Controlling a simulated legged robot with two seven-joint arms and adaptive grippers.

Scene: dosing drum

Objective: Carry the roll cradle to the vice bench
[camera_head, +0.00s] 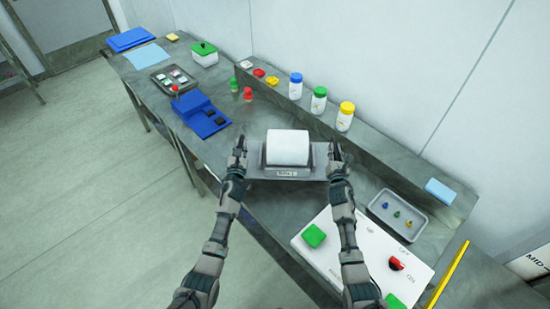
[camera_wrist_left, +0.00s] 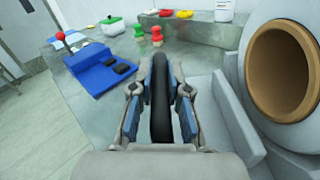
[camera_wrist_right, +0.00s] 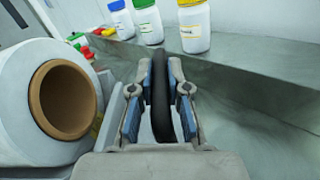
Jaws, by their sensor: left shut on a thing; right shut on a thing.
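The roll cradle (camera_head: 287,173) is a grey metal tray with a label on its front and a large white roll (camera_head: 288,147) lying in it. It is at the middle of the head view, over the grey bench. My left gripper (camera_head: 239,150) is shut on the black handle (camera_wrist_left: 161,100) at the cradle's left end. My right gripper (camera_head: 336,155) is shut on the black handle (camera_wrist_right: 161,95) at its right end. The roll's brown core shows in both wrist views. Whether the cradle touches the bench cannot be told. No vice is clearly recognisable.
A blue two-pedal block (camera_head: 201,115) lies left of the cradle. Red and green pegs (camera_head: 248,94) and capped bottles (camera_head: 319,100) stand behind. A white panel with green and red buttons (camera_head: 345,250) and a grey tray (camera_head: 398,214) are at right. Open floor (camera_head: 90,200) lies left.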

